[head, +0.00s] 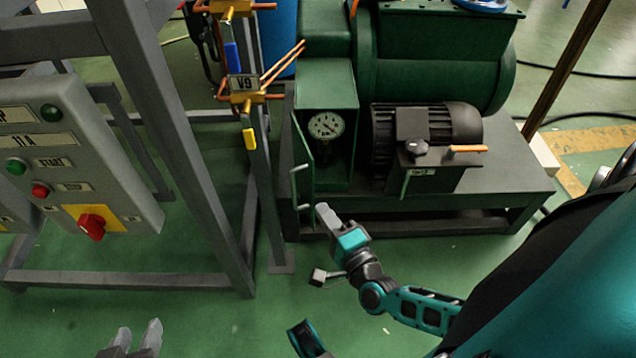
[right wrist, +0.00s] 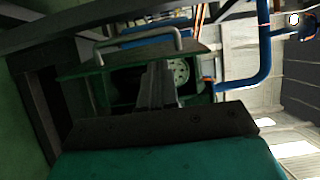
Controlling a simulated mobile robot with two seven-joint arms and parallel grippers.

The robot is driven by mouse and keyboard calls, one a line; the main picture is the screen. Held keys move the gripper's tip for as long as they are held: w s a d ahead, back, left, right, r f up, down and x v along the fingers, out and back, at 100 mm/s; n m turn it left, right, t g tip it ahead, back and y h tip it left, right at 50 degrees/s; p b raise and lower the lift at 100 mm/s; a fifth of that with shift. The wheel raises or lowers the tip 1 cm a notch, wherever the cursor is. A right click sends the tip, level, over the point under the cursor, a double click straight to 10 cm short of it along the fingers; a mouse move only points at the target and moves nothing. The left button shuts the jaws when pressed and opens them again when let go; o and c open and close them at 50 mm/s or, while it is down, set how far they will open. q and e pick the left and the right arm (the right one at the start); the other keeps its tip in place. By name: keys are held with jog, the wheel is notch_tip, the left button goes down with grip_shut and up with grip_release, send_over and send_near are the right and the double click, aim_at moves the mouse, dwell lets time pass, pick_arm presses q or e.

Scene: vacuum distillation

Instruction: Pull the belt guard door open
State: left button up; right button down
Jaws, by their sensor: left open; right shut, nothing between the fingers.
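The belt guard door (head: 302,155) is a narrow green panel at the left side of the green guard box (head: 345,85). It stands swung out, nearly edge-on, so the box's inside shows. Its grey bar handle (head: 296,186) is on the outer side and also shows in the right wrist view (right wrist: 138,46). My right gripper (head: 322,211) is shut and empty, just right of and below the handle, with no clear contact. In the right wrist view its fingers (right wrist: 157,82) point toward the opening. My left gripper (head: 137,335) is open and empty at the bottom left.
A black motor (head: 428,135) and green base (head: 460,190) stand to the right. A grey frame post (head: 175,130), a valve stand (head: 262,190) and a control panel (head: 75,150) are on the left. Green floor is clear below.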

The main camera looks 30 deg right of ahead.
pick_arm(q)
jog(key=shift+d+f+b, duration=0.2)
jog(key=shift+f+b, duration=0.3)
jog(key=shift+b, duration=0.35)
pick_arm(e)
jog(key=w, duration=0.8)
jog(key=shift+w+d, duration=0.2)
jog(key=shift+w, duration=0.05)
pick_arm(q)
jog(key=shift+r, duration=0.1)
pick_arm(e)
jog(key=shift+r, duration=0.1)
